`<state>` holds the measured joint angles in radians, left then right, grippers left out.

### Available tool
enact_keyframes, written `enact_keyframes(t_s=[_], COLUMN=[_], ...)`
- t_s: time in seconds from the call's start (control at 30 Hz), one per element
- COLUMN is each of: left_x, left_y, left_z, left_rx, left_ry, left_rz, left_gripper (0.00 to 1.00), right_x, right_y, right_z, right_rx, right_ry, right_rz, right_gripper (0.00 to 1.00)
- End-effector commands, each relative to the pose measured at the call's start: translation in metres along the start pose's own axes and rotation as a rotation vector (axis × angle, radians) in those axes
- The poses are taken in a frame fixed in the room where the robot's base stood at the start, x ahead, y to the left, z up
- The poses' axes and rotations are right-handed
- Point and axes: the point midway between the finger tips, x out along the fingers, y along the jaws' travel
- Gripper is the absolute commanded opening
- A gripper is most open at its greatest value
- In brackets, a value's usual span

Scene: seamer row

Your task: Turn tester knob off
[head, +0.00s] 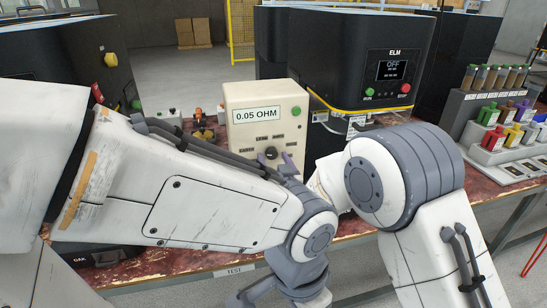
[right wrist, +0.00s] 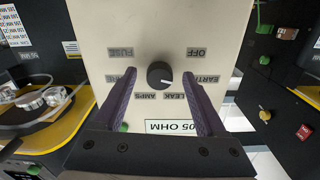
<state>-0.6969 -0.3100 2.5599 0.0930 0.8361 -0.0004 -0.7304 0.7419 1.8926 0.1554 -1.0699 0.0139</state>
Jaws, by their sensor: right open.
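The tester is a cream box (head: 262,112) marked 0.05 OHM, standing on the bench. Its dark round knob (head: 271,153) is on the front and also shows in the right wrist view (right wrist: 159,75). There the knob's white mark points right and slightly down, toward the EARTH label (right wrist: 206,78). The OFF label (right wrist: 191,51) is at upper right in that view. My right gripper (head: 282,162) is open at the tester's front. Its purple fingers (right wrist: 162,98) stand either side of the knob, with gaps. My left arm crosses the head view, but I see no left fingertips.
A black ELM machine (head: 375,60) with a screen reading OFF stands behind and right of the tester. A rack of bottles (head: 485,100) and coloured blocks is farther right. The worn red bench (head: 205,255) has bare front areas. My two arms lie close together before the tester.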

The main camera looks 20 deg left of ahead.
Motion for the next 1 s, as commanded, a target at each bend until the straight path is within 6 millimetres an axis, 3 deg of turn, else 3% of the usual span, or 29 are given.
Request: enact_keyframes(t_s=[0.3,0.37,0.5,1.0], left_x=[0.0,0.0,0.0,0.013], left_y=[0.0,0.0,0.0,-0.001], left_z=[0.0,0.0,0.0,0.001], left_rx=[0.0,0.0,0.0,0.0], left_ry=[0.0,0.0,0.0,0.0], left_rz=[0.0,0.0,0.0,0.0], left_gripper=[0.0,0.0,0.0,0.0], right_x=[0.003,0.003,0.003,0.003], right_y=[0.0,0.0,0.0,0.001], right_z=[0.001,0.001,0.001,0.002], right_rx=[0.0,0.0,0.0,-0.114], right_ry=[-0.002,-0.001,-0.001,0.002], right_rz=[0.0,0.0,0.0,0.0], right_gripper=[0.73,0.54,0.01,0.0])
